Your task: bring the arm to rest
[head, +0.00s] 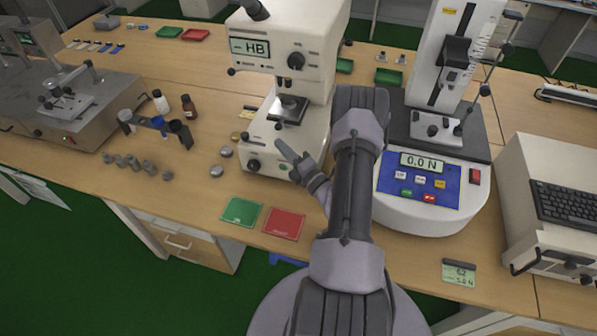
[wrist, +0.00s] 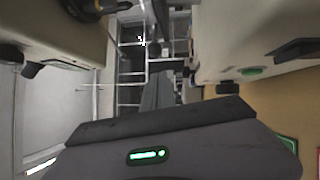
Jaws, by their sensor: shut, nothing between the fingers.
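My arm rises over the front edge of the bench in the head view and folds back down at the elbow. My gripper (head: 283,148) is at the left of the arm, in front of the hardness tester (head: 285,40), whose display reads HB. The gripper looks shut, with nothing seen in it. Whether it touches the tester's base cannot be told. In the wrist view a dark grey part of my own body with a green light fills the lower middle; the fingertips are not clear there.
The force tester (head: 428,205), reading 0.0 N, stands close right of my arm. A green card (head: 241,211) and a red card (head: 284,223) lie at the bench's front edge. Small metal pieces and bottles (head: 188,105) stand to the left.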

